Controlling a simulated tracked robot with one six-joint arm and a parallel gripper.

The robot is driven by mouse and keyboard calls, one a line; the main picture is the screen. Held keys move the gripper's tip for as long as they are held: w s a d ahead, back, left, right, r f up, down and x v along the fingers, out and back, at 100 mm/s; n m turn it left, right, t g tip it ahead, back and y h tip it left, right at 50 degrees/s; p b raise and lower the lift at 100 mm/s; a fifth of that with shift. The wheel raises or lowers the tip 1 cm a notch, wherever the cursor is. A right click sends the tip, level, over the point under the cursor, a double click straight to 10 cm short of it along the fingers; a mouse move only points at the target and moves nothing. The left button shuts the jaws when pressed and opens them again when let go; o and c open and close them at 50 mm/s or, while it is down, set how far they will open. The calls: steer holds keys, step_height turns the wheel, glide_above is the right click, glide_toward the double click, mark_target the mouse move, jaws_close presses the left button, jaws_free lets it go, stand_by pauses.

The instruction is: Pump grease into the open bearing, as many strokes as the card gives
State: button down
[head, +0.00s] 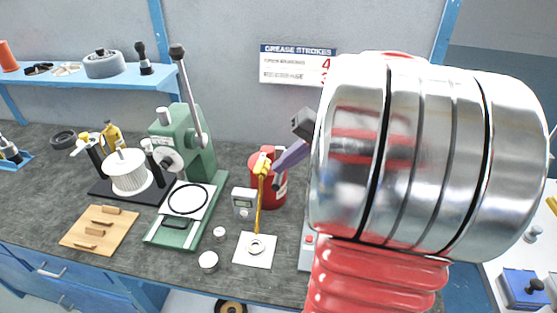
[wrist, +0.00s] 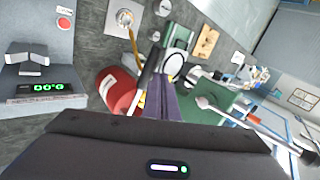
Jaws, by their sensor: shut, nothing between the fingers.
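The card (head: 298,63) on the wall is headed "GREASE STROKES". Its upper row shows a red 4; the small labels are hard to read and my arm partly covers the lower row. The red grease pump (head: 268,190) stands on the bench with a yellow hose (head: 259,205) down to the open bearing (head: 257,246) on a white sheet. The red pump (wrist: 120,92) also shows in the wrist view, with a dark lever (wrist: 151,68) beside my fingers. My gripper (head: 277,181) has purple fingers, shut and empty, in front of the pump; contact with the lever cannot be told.
A green press (head: 187,140) stands left of the pump. A small meter (head: 244,203), metal cups (head: 208,261) and a wooden board (head: 101,231) lie nearby. My arm hides the head view's right middle.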

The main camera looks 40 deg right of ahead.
steer(key=shift+s+a+f, duration=0.2)
steer(key=shift+f, duration=0.35)
steer(key=shift+s+a+f, duration=0.15)
steer(key=shift+a+f, duration=0.05)
steer(key=shift+f, duration=0.3)
stand_by(1.8)
steer(key=shift+r, duration=0.1)
stand_by(0.4)
step_height(320, 180, up, 7)
steer(key=w+d, duration=0.2)
steer(key=shift+d, duration=0.3)
stand_by(1.1)
steer(key=shift+w+d+r, duration=0.25)
steer(key=shift+d+r, duration=0.05)
steer(key=shift+r, duration=0.4)
steer(key=shift+w+d+r, duration=0.2)
steer(key=shift+d+r, duration=0.1)
steer(key=shift+r, duration=0.45)
steer(key=shift+w+d+r, duration=0.25)
steer(key=shift+d+r, duration=0.05)
steer(key=shift+r, duration=0.4)
stand_by(0.6)
